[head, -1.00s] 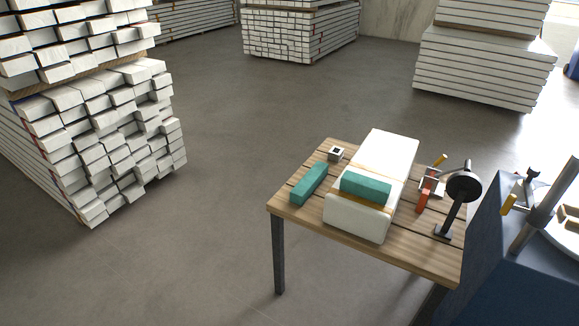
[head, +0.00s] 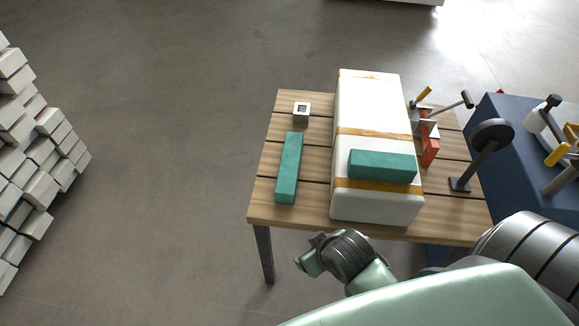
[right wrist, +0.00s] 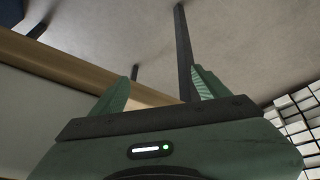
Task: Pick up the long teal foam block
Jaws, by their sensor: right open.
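A long, narrow teal foam block (head: 289,168) lies on the left side of the wooden table (head: 269,187), left of a large white wrapped block. A shorter, wider teal block (head: 382,166) rests on top of that white block (head: 375,104). My right gripper (head: 306,262) is low in front of the table's near edge, apart from both teal blocks. In the right wrist view the right gripper (right wrist: 159,80) has its fingers spread and nothing between them. Neither teal block shows there. My left gripper is in no view.
A small white hollow cube (head: 302,112) sits behind the long block. Right of the white block are a red tool (head: 429,142) and a black stand with a round head (head: 491,134). A blue bench (head: 509,180) adjoins on the right. Floor left of the table is clear; stacked boards (head: 38,165) lie farther left.

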